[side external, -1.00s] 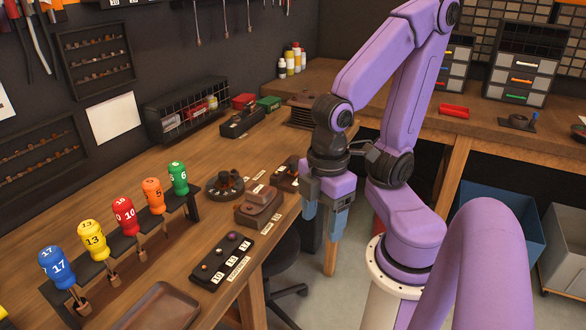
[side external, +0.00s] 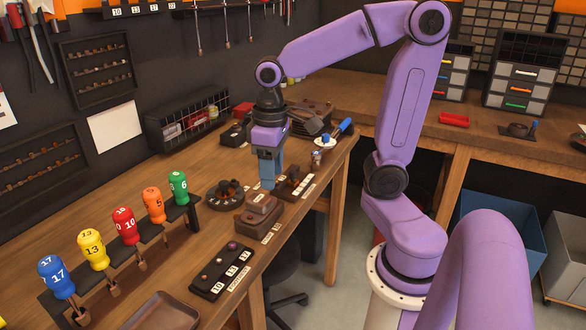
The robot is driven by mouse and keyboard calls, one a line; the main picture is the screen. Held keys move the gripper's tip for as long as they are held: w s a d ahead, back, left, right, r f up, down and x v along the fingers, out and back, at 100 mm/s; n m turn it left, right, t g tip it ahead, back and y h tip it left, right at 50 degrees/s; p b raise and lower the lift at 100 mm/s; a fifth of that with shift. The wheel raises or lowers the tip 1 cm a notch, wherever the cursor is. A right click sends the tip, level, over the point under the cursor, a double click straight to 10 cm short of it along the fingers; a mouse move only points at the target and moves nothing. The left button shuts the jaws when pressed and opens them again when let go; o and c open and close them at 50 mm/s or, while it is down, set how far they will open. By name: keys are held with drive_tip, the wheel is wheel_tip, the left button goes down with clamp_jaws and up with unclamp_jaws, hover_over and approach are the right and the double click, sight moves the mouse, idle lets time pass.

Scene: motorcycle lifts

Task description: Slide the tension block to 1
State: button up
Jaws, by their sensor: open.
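My gripper (side external: 268,186), with blue-grey fingers, is open and points down over the bench, with nothing visible between the fingers. Just right of the fingers is a dark slotted base (side external: 296,183) with white labels along its front edge and a small dark block on it. This looks like the tension slider, but its labels are too small to read and the fingers partly cover its left end. I cannot tell which mark the block stands at, or whether the fingers touch it.
A brown stepped block (side external: 258,212) stands just in front of the fingers and a round dark fixture (side external: 224,194) to their left. A knob strip (side external: 220,271) and several numbered screwdrivers in a rack (side external: 127,243) are nearer. A blue-handled tool (side external: 341,130) lies behind right.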

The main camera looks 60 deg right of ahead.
drive_tip(key=w+d+r+m, duration=0.3)
drive_tip(key=w+d+m, duration=0.25)
drive_tip(key=d, duration=0.35)
wheel_tip(320, 180, up, 2)
drive_tip(key=m, duration=0.6)
hover_over(293, 172)
wheel_tip(293, 172, down, 17)
drive_tip(key=shift+d+r, duration=0.1)
drive_tip(key=shift+c, duration=0.4)
clamp_jaws()
